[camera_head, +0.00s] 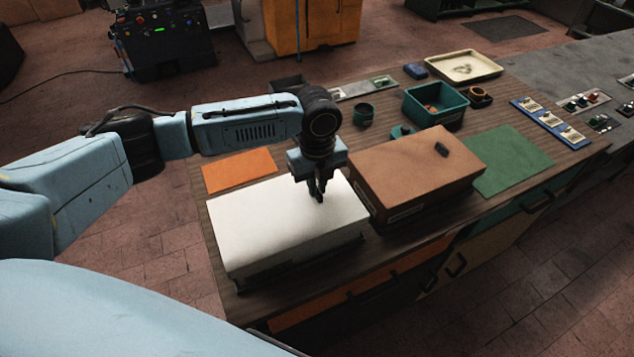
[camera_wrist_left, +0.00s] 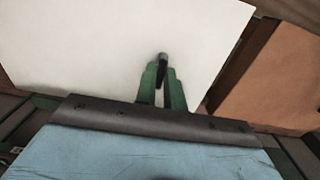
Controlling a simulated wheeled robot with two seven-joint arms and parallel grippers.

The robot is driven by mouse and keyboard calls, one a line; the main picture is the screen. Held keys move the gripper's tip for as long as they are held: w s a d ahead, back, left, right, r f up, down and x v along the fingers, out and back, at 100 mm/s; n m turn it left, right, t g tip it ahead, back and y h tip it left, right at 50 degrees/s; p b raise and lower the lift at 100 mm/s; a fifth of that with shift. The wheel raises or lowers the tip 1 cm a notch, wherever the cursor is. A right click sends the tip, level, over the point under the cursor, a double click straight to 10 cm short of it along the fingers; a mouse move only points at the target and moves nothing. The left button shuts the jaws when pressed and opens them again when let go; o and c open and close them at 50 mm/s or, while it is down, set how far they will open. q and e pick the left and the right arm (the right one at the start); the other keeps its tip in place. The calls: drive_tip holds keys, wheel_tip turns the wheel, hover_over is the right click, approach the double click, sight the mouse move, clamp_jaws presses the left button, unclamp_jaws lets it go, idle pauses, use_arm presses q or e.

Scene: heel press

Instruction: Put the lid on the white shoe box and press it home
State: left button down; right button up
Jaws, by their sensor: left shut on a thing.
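The white shoe box (camera_head: 290,262) stands at the near left of the workbench. Its white lid (camera_head: 275,222) lies over the top, and a darker gap shows beneath the lid's near edge; I cannot tell how far down it sits. My left gripper (camera_head: 318,198) points down at the lid's far right part. In the left wrist view the lid (camera_wrist_left: 95,60) fills the upper left. The gripper's fingers (camera_wrist_left: 163,75) are together there, shut on a small dark knob-like thing (camera_wrist_left: 163,58) over the lid. My right gripper is not in view.
A brown box (camera_head: 415,175) stands close on the right, with a small dark object (camera_head: 441,149) on top. An orange mat (camera_head: 238,170) lies behind the white box, a green mat (camera_head: 510,160) at right. A teal bin (camera_head: 434,105) and cream tray (camera_head: 464,67) stand farther back.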

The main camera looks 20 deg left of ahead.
use_arm(q)
drive_tip(key=p, duration=0.3)
drive_tip(key=shift+f, duration=0.3)
idle(4.2)
drive_tip(key=shift+s+f+p, duration=0.1)
drive_tip(key=shift+f+p, duration=0.15)
drive_tip(key=shift+p, duration=0.05)
idle(1.4)
drive_tip(key=c, duration=1.4)
unclamp_jaws()
drive_tip(key=shift+r, duration=0.1)
drive_tip(key=shift+o, duration=0.2)
drive_tip(key=o, duration=0.4)
drive_tip(key=shift+o, duration=0.2)
drive_tip(key=shift+r, duration=3.55)
